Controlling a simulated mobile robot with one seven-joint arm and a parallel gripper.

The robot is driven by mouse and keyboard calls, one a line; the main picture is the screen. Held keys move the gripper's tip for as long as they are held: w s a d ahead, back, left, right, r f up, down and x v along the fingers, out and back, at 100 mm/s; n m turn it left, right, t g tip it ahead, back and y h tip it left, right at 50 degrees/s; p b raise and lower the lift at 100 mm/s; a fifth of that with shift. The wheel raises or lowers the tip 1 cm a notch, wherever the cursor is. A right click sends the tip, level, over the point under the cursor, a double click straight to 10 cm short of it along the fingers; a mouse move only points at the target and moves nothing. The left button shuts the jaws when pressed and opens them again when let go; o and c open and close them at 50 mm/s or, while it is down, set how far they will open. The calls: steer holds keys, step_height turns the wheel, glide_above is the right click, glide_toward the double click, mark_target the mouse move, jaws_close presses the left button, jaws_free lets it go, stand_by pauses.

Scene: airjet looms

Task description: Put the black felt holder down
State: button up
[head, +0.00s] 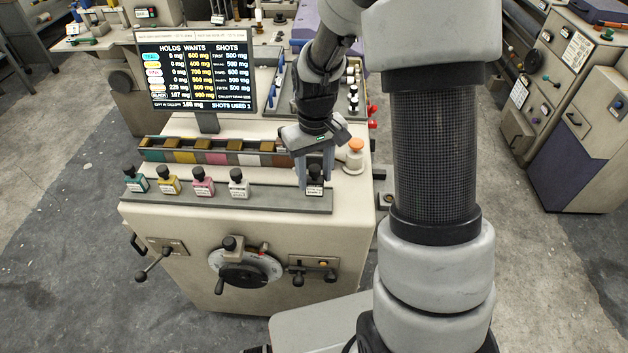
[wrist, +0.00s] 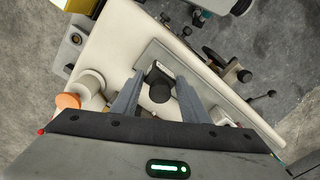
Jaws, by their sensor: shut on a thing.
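The black felt holder (head: 315,188), dark with a white label, is at the right end of a grey ledge (head: 250,199) on the cream machine. My gripper (head: 316,178) points down over it with its fingers on either side, shut on it. In the wrist view, the black holder (wrist: 159,88) shows between the two grey fingers of my gripper (wrist: 160,82). The holder looks upright at the ledge; whether its base touches the ledge I cannot tell.
Teal (head: 136,181), yellow (head: 168,180), pink (head: 203,182) and white (head: 239,183) holders stand along the ledge to the left. A row of coloured compartments (head: 212,157) lies behind. An orange-capped white jar (head: 355,158) stands close right of my gripper. A screen (head: 203,75) stands behind.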

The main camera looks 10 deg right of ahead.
steer(key=shift+f, duration=1.2)
steer(key=shift+f, duration=0.2)
steer(key=o, duration=1.1)
steer(key=shift+r, duration=0.1)
